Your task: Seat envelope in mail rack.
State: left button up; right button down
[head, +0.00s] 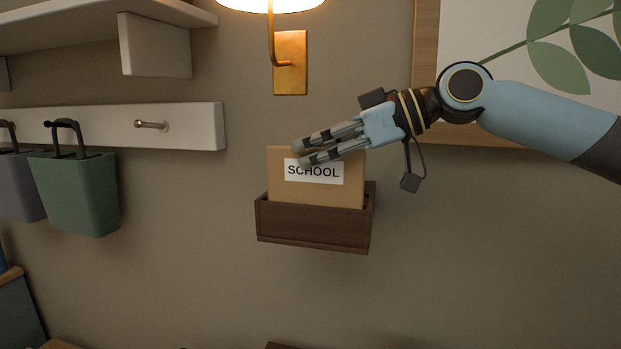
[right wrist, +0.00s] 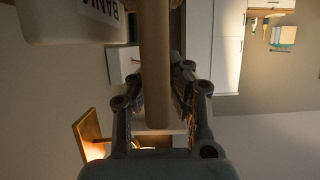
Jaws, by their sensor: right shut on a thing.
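The tan envelope (head: 315,191) has a white label reading SCHOOL. It stands upright, its lower part hidden behind the front wall of the dark brown mail rack (head: 313,228) on the wall. Whether it touches the rack's bottom is hidden. My right gripper (head: 300,153) comes in from the right and is shut on the envelope's upper part, one finger crossing its front above the label. In the right wrist view the envelope (right wrist: 155,70) shows edge-on as a tan strip between the fingers (right wrist: 180,88). My left gripper is not in view.
A brass wall lamp (head: 291,62) hangs above the rack. A white peg rail (head: 190,125) with a green bin (head: 75,195) is at left, a framed leaf picture (head: 427,60) at right. A pale thing (right wrist: 65,22) lettered BANK shows in the right wrist view.

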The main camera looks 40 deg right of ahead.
aim_at(312, 175)
notch_tip(312, 175, down, 4)
jog(key=shift+w+a+r+p, duration=0.15)
jog(key=shift+r+p, duration=0.05)
jog(key=shift+p, duration=0.1)
jog(key=shift+f, duration=0.4)
jog(key=c, duration=1.4)
grip_release()
jog(key=shift+r, duration=0.1)
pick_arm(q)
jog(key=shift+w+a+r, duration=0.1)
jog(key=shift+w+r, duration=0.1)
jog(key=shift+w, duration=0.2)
pick_arm(e)
jog(key=shift+o, duration=0.2)
jog(key=shift+r, duration=0.1)
